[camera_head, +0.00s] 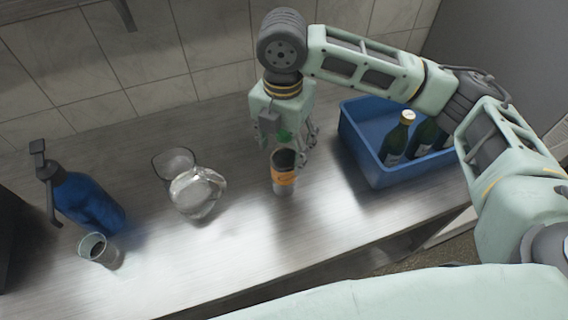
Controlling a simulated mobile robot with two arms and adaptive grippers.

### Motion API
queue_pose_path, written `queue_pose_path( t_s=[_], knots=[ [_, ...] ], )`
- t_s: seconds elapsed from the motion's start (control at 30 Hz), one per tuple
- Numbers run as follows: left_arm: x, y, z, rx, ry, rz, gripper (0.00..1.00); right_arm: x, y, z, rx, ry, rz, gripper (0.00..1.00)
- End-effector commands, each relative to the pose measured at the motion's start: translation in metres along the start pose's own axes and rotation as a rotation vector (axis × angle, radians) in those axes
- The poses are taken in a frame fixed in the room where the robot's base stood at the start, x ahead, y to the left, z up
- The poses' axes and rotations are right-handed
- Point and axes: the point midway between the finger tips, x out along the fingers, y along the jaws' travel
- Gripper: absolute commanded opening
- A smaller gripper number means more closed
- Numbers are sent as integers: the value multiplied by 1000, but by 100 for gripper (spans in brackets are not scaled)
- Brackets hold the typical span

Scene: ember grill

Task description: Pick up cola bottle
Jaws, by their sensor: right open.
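My right gripper (290,141) is open and points down over the counter. Directly below it stands an upright container (284,179) with a dark upper part, an orange label band and a pale base. A small green patch shows between the fingers; I cannot tell whether it is a cap or part of the gripper. The container is the likeliest cola bottle, but its top is partly hidden by the gripper. Whether the fingers touch it cannot be told. My left gripper is not in view.
A blue crate (375,169) with dark green bottles (396,140) stands to the right. Left of the gripper are a glass pitcher (197,192), a blue pump bottle (88,202) and a small cup (99,251). The counter's front middle (215,265) is clear. A tiled wall stands behind.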

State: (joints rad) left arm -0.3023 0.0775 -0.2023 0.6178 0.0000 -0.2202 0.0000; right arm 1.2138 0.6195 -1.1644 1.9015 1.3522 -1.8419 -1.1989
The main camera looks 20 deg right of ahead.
Motion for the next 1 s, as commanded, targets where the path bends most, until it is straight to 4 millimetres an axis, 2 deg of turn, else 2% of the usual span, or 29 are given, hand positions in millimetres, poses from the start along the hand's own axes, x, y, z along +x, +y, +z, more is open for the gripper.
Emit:
queue_pose_path(
  t_s=[0.07, 0.2, 0.5, 1.0],
  knots=[
    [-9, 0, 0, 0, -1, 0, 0, 11, 0, 0, 2, 3, -5, 63],
    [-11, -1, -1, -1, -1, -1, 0, 30, 1, 1, 2, 1, -3, 63],
    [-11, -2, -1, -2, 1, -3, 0, 36, 1, 1, 1, 1, 1, 63],
    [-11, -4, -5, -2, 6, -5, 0, 36, 2, 0, 1, 1, 1, 19]
  ],
)
